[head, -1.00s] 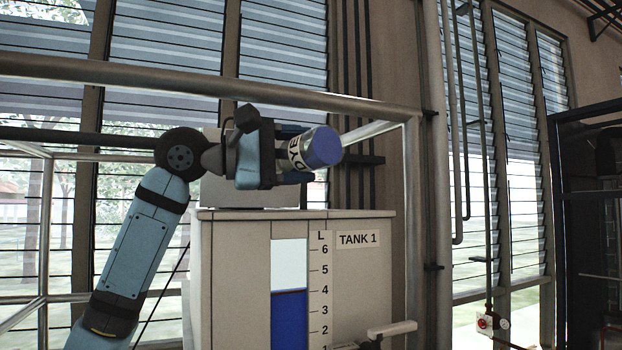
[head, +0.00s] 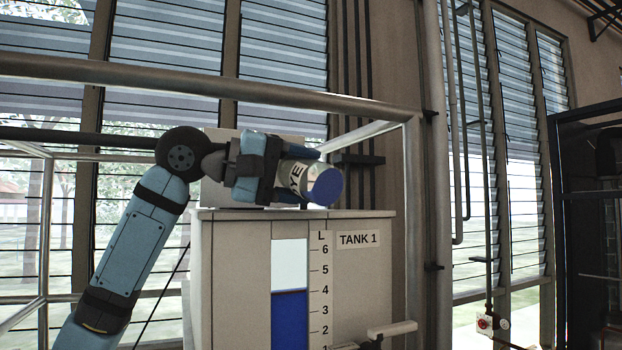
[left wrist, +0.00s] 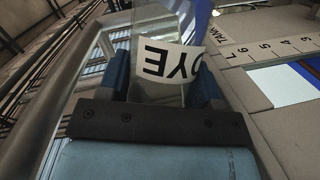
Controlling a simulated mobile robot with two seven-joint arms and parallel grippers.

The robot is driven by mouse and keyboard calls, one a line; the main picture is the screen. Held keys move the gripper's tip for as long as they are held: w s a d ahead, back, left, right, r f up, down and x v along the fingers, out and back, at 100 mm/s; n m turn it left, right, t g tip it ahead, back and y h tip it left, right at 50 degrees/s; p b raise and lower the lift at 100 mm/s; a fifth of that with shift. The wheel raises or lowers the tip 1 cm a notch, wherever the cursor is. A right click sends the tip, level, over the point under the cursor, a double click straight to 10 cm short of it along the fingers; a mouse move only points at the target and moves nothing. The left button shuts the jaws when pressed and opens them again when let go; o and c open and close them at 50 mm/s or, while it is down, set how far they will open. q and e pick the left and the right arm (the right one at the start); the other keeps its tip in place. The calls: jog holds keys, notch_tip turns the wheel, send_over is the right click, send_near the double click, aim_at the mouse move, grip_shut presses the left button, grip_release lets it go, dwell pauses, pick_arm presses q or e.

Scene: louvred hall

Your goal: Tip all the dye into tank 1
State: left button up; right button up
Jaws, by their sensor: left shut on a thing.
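My left gripper (head: 299,175) is shut on the dye beaker (head: 297,178), a clear cylinder with a white DYE label. The beaker lies tipped past level above tank 1 (head: 233,270), its mouth end pointing right and slightly down. Blue dye (head: 325,187) shows at that end. In the left wrist view the label (left wrist: 170,63) sits between the two fingers, with blue beyond it. I cannot make out a falling stream. The tank's sight window (head: 289,315) shows blue up to about the 4 mark. The tank's top opening is not visible. My right gripper is out of view.
A grey box (head: 213,190) stands on the tank top behind my gripper. A tap handle (head: 391,329) juts out at the tank's lower front. Louvred windows and pipes stand behind.

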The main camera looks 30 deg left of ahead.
aim_at(322, 163)
pick_arm(q)
jog(key=d+r+m+y, duration=0.1)
jog(key=s+d+r+m+y, duration=0.1)
jog(key=d+m, duration=0.1)
jog(key=s+d+r+m+y, duration=0.1)
jog(key=d+m, duration=0.1)
jog(key=shift+s, duration=0.1)
jog(key=shift+a, duration=0.2)
jog(key=d+r+m+y, duration=0.1)
jog(key=s+d+r+m+y, duration=0.1)
jog(key=m, duration=0.1)
jog(key=d+r+m+y, duration=0.1)
jog(key=m, duration=0.1)
jog(key=shift+s+d+t, duration=0.2)
jog(key=shift+s+t, duration=0.05)
jog(key=shift+t, duration=0.15)
jog(key=shift+d, duration=0.1)
